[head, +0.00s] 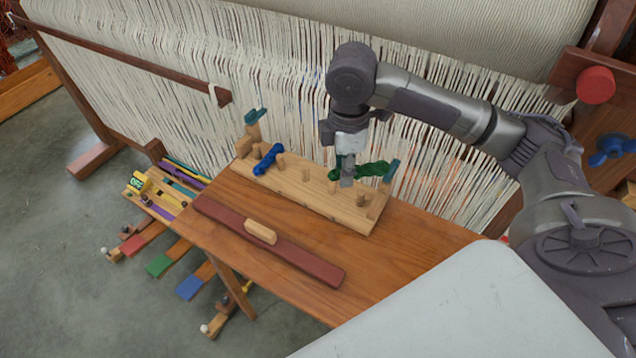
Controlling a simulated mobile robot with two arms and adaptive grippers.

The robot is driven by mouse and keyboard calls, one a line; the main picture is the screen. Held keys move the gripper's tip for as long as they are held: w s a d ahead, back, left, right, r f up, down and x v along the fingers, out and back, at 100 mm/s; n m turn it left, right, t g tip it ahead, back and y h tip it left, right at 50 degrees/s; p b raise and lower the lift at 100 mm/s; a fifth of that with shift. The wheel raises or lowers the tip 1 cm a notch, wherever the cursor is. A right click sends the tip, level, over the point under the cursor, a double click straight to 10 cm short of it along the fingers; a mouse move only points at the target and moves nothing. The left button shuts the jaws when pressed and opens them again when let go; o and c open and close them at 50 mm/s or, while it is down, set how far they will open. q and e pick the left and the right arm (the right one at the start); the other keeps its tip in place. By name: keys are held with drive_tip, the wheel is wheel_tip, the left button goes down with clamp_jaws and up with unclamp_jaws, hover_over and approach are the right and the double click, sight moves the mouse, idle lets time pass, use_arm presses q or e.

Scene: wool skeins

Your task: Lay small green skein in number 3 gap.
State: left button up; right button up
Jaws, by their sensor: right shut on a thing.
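The small green skein (373,169) is dark green and shows on both sides of my right gripper (347,180), which is shut on it. The skein is over the right half of a light wooden peg board (325,205). I cannot tell whether it touches the board or hangs just above it. Short pegs stand along the board and mark off gaps; no gap numbers are legible. A blue skein (268,158) lies among the pegs at the left end. My gripper and arm hide part of the board's back edge. My left gripper is not in view.
The board stands on a wooden table (405,255) against a loom with hanging white warp threads (290,90). Teal-topped posts (391,171) rise at the board's ends. A dark red bar with a wooden handle (260,231) lies in front. The table's right front is clear.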

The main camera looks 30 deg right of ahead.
drive_tip(key=w+d+n, duration=0.2)
drive_tip(key=d+n, duration=0.1)
drive_tip(key=n, duration=0.2)
drive_tip(key=n+b, duration=0.2)
drive_tip(key=n, duration=0.3)
hover_over(313, 194)
wheel_tip(313, 194, down, 11)
drive_tip(key=shift+w+d+f, duration=0.1)
drive_tip(key=shift+f, duration=0.3)
wheel_tip(313, 194, down, 3)
drive_tip(key=shift+f+p, duration=0.15)
drive_tip(key=shift+p, duration=0.4)
drive_tip(key=shift+f, duration=0.25)
drive_tip(key=shift+f, duration=0.1)
drive_tip(key=o, duration=0.9)
drive_tip(key=shift+o, duration=0.2)
